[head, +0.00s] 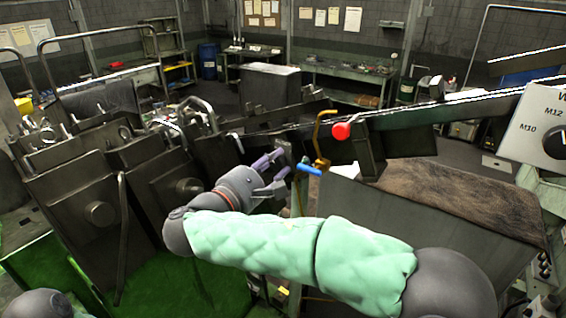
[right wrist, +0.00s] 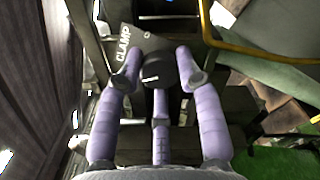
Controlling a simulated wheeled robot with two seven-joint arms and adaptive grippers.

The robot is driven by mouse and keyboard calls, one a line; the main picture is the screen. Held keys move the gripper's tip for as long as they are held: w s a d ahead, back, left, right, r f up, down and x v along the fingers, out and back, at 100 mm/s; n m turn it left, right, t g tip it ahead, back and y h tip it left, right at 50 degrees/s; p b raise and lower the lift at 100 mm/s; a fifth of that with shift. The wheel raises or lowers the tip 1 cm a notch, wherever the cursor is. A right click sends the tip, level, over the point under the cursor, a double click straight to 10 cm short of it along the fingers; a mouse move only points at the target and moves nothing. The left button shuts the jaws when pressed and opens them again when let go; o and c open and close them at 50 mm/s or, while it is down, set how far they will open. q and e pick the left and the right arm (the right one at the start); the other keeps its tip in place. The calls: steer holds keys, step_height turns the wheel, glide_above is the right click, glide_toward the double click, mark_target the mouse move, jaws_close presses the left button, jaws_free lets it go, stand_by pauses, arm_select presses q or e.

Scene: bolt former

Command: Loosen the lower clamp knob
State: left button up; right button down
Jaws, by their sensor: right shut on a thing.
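The clamp knob (right wrist: 157,68) is black and round with a white mark, beside a dark plate lettered CLAMP (right wrist: 124,43) in the right wrist view. My right gripper (right wrist: 159,77) has its purple fingertips on either side of the knob and is shut on it. My left gripper is not in view.
A blue handle (head: 309,169) is just right of my right fingers. A yellow bent bar (head: 322,145) and a red knob (head: 341,131) are above it. A dial panel (head: 545,125) stands at the right. Dark machine housings (head: 75,200) crowd the left.

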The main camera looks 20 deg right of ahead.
steer(key=shift+f+m+b, duration=0.15)
steer(key=shift+m+b, duration=1.45)
steer(key=shift+b, duration=0.65)
steer(key=shift+m+b, duration=0.7)
steer(key=shift+b, duration=0.1)
steer(key=shift+m+b, duration=0.6)
steer(key=shift+b, duration=0.25)
steer(key=m+b, duration=0.3)
steer(key=b, duration=0.1)
steer(key=shift+m+b, duration=0.5)
steer(key=shift+m, duration=0.1)
steer(key=c, duration=0.7)
jaws_free()
